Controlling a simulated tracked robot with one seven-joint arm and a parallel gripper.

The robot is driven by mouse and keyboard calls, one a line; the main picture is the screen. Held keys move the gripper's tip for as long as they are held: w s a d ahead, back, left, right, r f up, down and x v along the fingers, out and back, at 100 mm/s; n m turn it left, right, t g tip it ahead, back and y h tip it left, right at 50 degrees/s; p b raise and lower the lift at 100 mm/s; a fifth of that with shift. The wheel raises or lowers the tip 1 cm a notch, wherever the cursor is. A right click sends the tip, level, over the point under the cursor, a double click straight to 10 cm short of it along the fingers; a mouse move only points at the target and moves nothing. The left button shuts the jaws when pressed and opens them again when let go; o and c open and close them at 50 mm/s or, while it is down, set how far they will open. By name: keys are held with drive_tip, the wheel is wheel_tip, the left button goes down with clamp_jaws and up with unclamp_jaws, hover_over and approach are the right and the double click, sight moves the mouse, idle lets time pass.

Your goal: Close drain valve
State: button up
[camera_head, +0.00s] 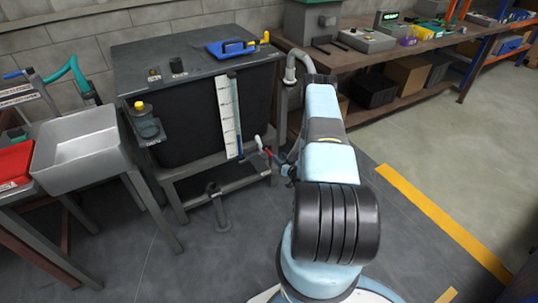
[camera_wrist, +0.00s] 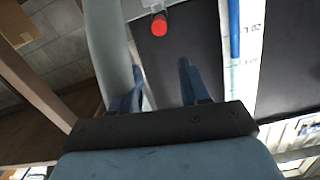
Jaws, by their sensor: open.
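The dark tank (camera_head: 188,120) stands on a metal frame, with a white level gauge (camera_head: 229,118) on its front. A small red part, apparently the drain valve's handle (camera_head: 267,152), shows low at the tank's right side. In the wrist view its round red end (camera_wrist: 159,25) shows ahead of the fingers, against the black tank wall. I cannot tell the handle's angle. My gripper (camera_wrist: 162,85) is open and empty, with its two blue fingers apart and short of the red end. In the head view my arm partly hides the gripper.
A grey pipe (camera_wrist: 108,50) runs close beside the left finger. The gauge strip (camera_wrist: 241,50) is to the right. A steel sink (camera_head: 80,150) stands left of the tank, and a workbench (camera_head: 365,60) behind right. The floor right of my arm is clear.

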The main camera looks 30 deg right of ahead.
approach(266, 149)
drive_tip(key=shift+m+t, duration=0.3)
drive_tip(key=shift+t, duration=0.1)
drive_tip(key=w, duration=0.2)
drive_tip(key=w+f, duration=0.1)
drive_tip(key=w, duration=0.4)
drive_tip(key=shift+w+f, duration=0.15)
drive_tip(key=shift+f, duration=0.2)
drive_tip(key=shift+c, duration=0.3)
clamp_jaws()
